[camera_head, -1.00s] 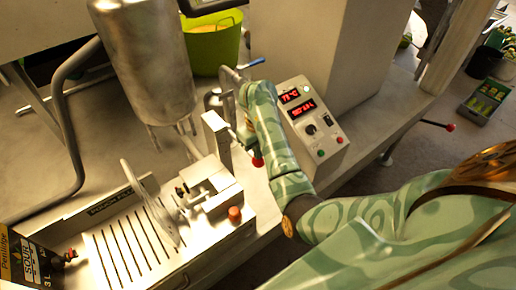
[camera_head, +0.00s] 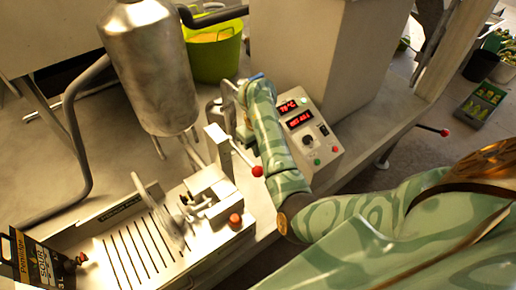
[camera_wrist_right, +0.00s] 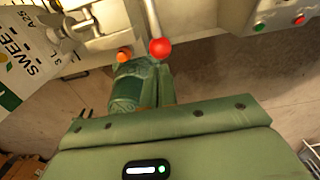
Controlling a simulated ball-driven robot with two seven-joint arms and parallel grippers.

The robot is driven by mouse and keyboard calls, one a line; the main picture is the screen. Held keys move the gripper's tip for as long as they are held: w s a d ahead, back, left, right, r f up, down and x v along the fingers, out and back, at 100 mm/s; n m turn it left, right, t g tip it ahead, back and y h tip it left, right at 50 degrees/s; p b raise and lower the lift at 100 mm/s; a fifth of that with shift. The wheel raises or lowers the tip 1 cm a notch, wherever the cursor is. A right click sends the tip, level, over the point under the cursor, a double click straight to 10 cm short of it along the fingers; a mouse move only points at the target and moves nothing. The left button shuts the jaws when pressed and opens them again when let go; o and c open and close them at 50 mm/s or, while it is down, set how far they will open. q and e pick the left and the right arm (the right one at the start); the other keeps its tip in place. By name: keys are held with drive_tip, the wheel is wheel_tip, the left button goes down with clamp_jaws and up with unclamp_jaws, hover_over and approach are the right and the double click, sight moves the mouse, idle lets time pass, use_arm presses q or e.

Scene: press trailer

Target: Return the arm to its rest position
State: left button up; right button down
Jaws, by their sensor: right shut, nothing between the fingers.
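My right arm comes in from the right in the head view, its green patterned forearm reaching up to the bench. My right gripper (camera_head: 244,135) is shut and empty beside the metal post of the machine. It is partly hidden behind my wrist. A lever with a red ball (camera_head: 257,171) sticks out just below it, and the ball is clear of the fingers. In the right wrist view the red ball (camera_wrist_right: 160,48) shows just beyond my gripper, next to an orange knob (camera_wrist_right: 124,55). My left gripper is not in view.
A control box (camera_head: 312,135) with red displays stands close to the right of my forearm. A steel tank (camera_head: 150,70) and a green bucket (camera_head: 216,60) stand behind. A slotted tray (camera_head: 135,245) and a dark carton (camera_head: 35,262) are at lower left.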

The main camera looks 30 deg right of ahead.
wheel_tip(320, 180, up, 3)
drive_tip(key=shift+r+p, duration=0.2)
drive_tip(key=shift+p, duration=1.05)
